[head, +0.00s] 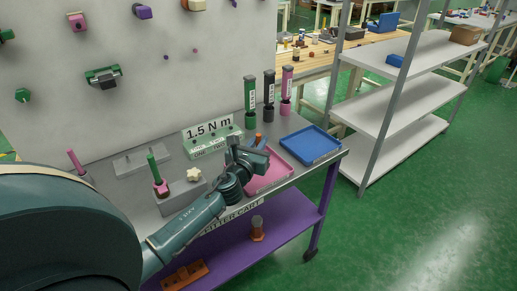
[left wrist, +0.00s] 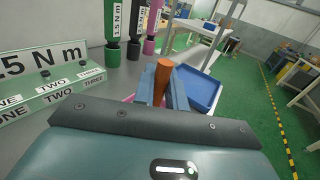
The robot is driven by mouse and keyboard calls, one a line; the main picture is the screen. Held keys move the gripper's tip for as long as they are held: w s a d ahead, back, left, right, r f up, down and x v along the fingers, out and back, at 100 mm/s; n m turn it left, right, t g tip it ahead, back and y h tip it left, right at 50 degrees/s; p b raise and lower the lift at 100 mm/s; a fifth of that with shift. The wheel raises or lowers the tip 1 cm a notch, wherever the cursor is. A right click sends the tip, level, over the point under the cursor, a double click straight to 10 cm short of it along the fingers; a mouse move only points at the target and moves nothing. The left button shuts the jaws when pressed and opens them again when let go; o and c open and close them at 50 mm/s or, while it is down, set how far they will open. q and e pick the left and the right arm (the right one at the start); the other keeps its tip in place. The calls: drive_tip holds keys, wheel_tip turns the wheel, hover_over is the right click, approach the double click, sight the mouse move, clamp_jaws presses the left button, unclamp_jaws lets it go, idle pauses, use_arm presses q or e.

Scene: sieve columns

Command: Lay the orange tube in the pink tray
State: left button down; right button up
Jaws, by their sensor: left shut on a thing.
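The orange tube (head: 258,138) is held in my left gripper (head: 256,148), over the far part of the pink tray. In the left wrist view the tube (left wrist: 162,80) stands roughly upright, slightly tilted, between the two blue-grey fingers (left wrist: 162,92), which are shut on it. Its lower end is hidden by the gripper. The pink tray (head: 276,177) lies on the grey cart top, partly hidden under my gripper and wrist. I cannot tell whether the tube touches it. My right gripper is not in view.
A blue tray (head: 310,145) lies right of the pink tray. Green, black and pink torque drivers (head: 269,96) stand behind. A 1.5 N m block (head: 212,142) and a grey block with a green rod (head: 153,168) are to the left. A purple lower shelf (head: 280,232) holds an orange-brown piece.

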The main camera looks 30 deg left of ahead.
use_arm(q)
drive_tip(key=shift+f, duration=0.35)
drive_tip(key=shift+r, duration=0.1)
drive_tip(key=shift+f, duration=0.2)
drive_tip(key=c, duration=1.4)
unclamp_jaws()
drive_tip(key=shift+r, duration=0.1)
drive_tip(key=shift+c, duration=0.2)
